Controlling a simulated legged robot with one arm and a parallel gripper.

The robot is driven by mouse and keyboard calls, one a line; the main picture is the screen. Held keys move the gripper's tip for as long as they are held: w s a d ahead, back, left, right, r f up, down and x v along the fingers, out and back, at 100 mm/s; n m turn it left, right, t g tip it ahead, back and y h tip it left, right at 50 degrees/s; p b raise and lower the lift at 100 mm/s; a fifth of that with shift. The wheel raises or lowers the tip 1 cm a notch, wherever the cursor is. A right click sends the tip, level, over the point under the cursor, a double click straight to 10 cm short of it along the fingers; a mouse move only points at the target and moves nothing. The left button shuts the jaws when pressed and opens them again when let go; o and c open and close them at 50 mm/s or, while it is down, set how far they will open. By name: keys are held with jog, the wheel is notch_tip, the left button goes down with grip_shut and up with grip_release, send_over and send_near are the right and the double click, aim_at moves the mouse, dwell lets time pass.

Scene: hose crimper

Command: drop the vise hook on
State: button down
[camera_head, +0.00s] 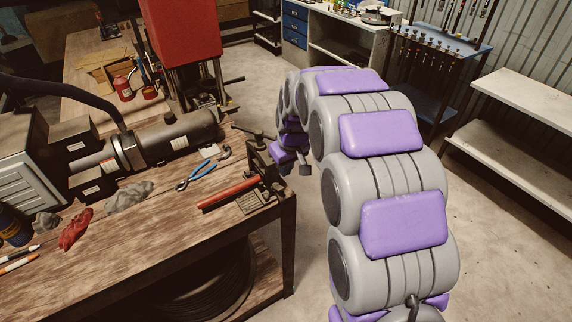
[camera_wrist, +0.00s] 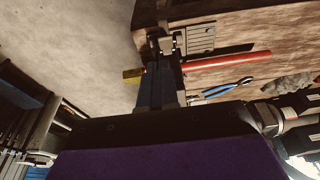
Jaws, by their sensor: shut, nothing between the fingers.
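The dark metal vise (camera_head: 262,160) is fixed at the right corner of the wooden workbench. In the wrist view its metal parts (camera_wrist: 168,36) show just beyond my fingers. My gripper (camera_head: 304,168) hangs off the bench corner, just right of the vise. In the wrist view my gripper (camera_wrist: 164,66) is shut with nothing held, its fingertips close to the vise. I cannot tell whether they touch it. A small yellowish piece (camera_wrist: 132,75) shows left of my fingers; I cannot tell what it is. I cannot make out the vise hook for certain.
A red bar (camera_head: 228,192) and blue-handled pliers (camera_head: 196,175) lie on the workbench (camera_head: 150,240) near the vise. A large grey cylinder machine (camera_head: 175,140) stands behind them. Open floor (camera_head: 500,230) lies to the right, before a pale shelf unit (camera_head: 535,110).

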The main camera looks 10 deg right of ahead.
aim_at(280, 186)
jog(key=f, duration=0.2)
jog(key=w+a+f, duration=0.1)
jog(key=f, duration=0.1)
jog(key=a+f+b, duration=0.1)
jog(key=f, duration=0.1)
jog(key=shift+w+a+f, duration=0.1)
jog(key=shift+w+a, duration=0.05)
jog(key=shift+w, duration=0.05)
jog(key=shift+d+f, duration=0.1)
jog(key=shift+d, duration=0.6)
